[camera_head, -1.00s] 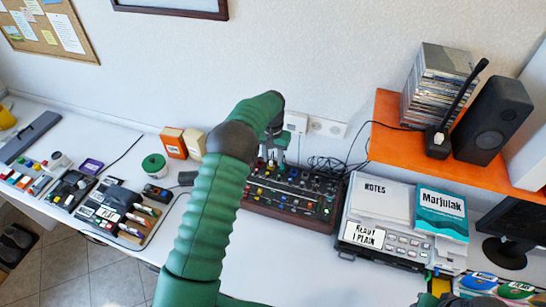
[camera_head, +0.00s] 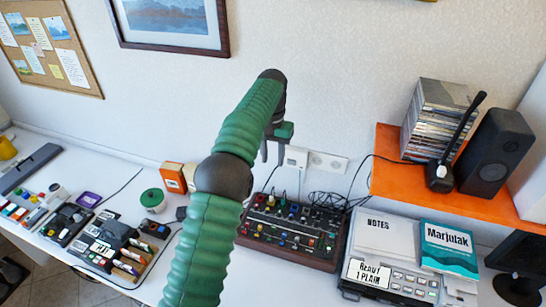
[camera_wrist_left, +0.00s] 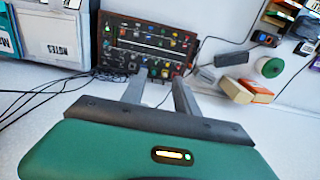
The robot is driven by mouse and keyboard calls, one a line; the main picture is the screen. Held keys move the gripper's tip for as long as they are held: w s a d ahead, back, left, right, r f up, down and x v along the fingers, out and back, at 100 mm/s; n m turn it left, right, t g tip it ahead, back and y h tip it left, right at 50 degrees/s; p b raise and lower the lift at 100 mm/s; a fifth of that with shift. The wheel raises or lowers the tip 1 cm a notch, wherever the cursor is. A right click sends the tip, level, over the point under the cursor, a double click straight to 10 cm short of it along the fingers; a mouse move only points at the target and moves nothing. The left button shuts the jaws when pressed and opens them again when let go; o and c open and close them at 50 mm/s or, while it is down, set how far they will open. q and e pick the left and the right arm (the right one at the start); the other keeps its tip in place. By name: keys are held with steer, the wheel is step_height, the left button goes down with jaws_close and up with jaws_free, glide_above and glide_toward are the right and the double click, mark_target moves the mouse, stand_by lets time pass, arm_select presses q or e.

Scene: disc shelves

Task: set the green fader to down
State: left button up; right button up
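The mixer (camera_head: 290,237), a dark panel with wooden ends and rows of small coloured knobs and faders, lies on the white desk against the wall. It also shows in the left wrist view (camera_wrist_left: 148,48). The controls are too small to tell the green fader or its position for certain. My left gripper (camera_head: 273,154) is raised above and behind the mixer's back edge, clear of it. In the left wrist view its two fingers (camera_wrist_left: 158,92) are apart with nothing between them. My right gripper is not in view.
A notes-topped device (camera_head: 388,240) stands close right of the mixer. Black cables (camera_head: 328,197) lie behind it, near a wall socket (camera_head: 327,163). An orange shelf (camera_head: 400,187) holds discs and a speaker (camera_head: 495,150). Orange and cream boxes (camera_head: 173,178) and a green-lidded tub (camera_head: 152,200) stand left.

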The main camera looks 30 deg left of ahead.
arm_select(q)
steer(key=shift+c, duration=0.2)
steer(key=f+b, duration=0.3)
steer(key=f, duration=0.3)
steer(key=d+f+t+b, duration=0.1)
steer(key=f+b, duration=0.2)
steer(key=f, duration=0.3)
steer(key=w+d+f+t+b, duration=0.1)
steer(key=f+b, duration=0.2)
steer(key=f, duration=0.4)
steer(key=shift+d+m, duration=0.25)
steer(key=shift+m, duration=0.15)
jaws_close()
steer(key=t+b, duration=0.2)
steer(key=b, duration=0.2)
glide_toward(276, 224)
step_height(276, 224, up, 4)
steer(key=d, duration=0.1)
steer(key=shift+s+a+f+n+g+y+p, duration=0.1)
steer(key=shift+s+f+n+g+y+p, duration=0.2)
steer(key=shift+f+n+y, duration=0.25)
steer(key=x, duration=0.8)
steer(key=shift+w+f, duration=0.25)
steer(key=shift+f, duration=0.15)
steer(key=shift+s, duration=0.1)
